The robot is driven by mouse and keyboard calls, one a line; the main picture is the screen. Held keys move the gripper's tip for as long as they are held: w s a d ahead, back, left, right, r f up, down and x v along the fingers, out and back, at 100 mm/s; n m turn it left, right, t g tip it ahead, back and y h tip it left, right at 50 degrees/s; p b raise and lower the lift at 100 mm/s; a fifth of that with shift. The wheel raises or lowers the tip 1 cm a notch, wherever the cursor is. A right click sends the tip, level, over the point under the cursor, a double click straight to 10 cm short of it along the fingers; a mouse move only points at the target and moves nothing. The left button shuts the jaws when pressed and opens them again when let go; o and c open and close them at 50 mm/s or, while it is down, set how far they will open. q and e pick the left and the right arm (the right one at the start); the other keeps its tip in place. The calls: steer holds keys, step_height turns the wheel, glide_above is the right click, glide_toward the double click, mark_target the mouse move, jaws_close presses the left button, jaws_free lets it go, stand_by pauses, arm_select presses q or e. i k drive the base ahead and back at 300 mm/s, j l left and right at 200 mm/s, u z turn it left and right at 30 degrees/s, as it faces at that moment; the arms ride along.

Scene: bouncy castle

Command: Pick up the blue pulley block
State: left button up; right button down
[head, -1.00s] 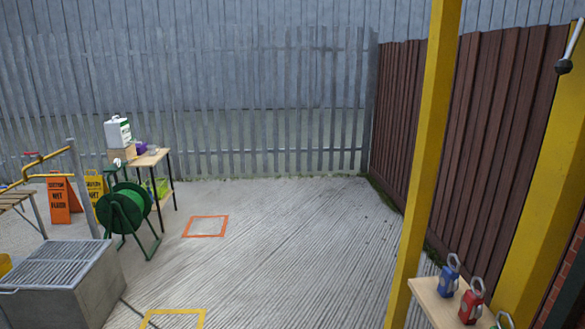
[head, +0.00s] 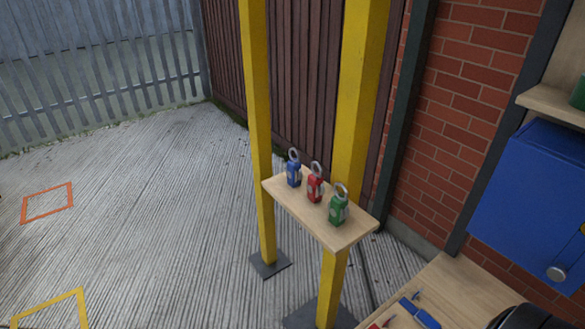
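The blue pulley block (head: 293,174) stands upright on a small wooden shelf (head: 335,239), at the shelf's far left end. It has a grey ring on top. A red pulley block (head: 315,187) stands beside it, and a green pulley block (head: 338,209) stands nearer the front right. The shelf is fixed between two yellow posts. Neither of my grippers shows in the head view.
The yellow posts (head: 257,130) rise right beside the shelf. A workbench (head: 450,293) with tools is at the lower right, below a blue cabinet (head: 530,205) on the brick wall. The ribbed concrete floor (head: 160,220) to the left is clear, with orange and yellow marked squares.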

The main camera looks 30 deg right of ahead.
mark_target(294, 170)
steer(key=i+j+z, duration=0.15)
steer(key=z, duration=0.8)
